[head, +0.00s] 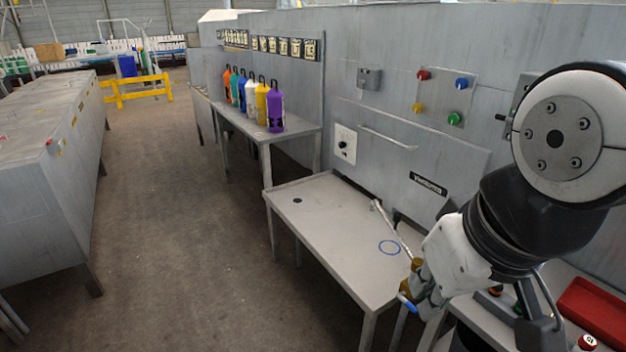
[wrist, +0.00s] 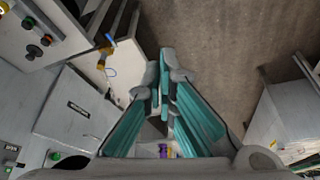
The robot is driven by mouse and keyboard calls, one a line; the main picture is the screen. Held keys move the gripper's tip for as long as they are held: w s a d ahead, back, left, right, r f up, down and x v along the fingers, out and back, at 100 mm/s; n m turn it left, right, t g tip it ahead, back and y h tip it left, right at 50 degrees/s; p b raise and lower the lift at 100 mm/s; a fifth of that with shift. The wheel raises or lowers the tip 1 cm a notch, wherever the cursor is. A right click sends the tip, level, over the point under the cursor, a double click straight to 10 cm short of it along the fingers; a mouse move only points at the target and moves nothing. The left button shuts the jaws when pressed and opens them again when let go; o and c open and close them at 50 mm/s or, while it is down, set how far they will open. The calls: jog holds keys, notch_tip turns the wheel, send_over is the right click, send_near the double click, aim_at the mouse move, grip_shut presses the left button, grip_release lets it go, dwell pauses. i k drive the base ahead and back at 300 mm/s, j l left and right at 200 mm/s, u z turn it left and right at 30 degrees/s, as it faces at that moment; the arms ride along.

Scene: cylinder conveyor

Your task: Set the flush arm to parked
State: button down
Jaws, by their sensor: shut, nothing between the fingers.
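The arm that I take to be the flush arm is a thin grey rod (head: 392,226) with a brass-coloured joint (head: 416,264) and a blue tip (head: 405,301). It reaches over the right part of a grey table. In the wrist view its brass part (wrist: 104,48) is at the upper left. My gripper (head: 424,304) is beside the brass joint in the head view and partly covers that end. In the wrist view my gripper (wrist: 166,62) is shut and empty, with a visible gap to the brass part. No marking that reads parked is legible.
A blue ring (head: 389,247) is marked on the grey table (head: 330,215). Several coloured bottles (head: 275,108) stand on a farther table. A red tray (head: 595,308) is at lower right.

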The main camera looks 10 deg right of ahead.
aim_at(417, 262)
jog(key=i+l+z, duration=0.1)
jog(key=i+z, duration=0.15)
jog(key=i, duration=0.25)
jog(key=i+z, duration=0.3)
jog(key=i, duration=0.15)
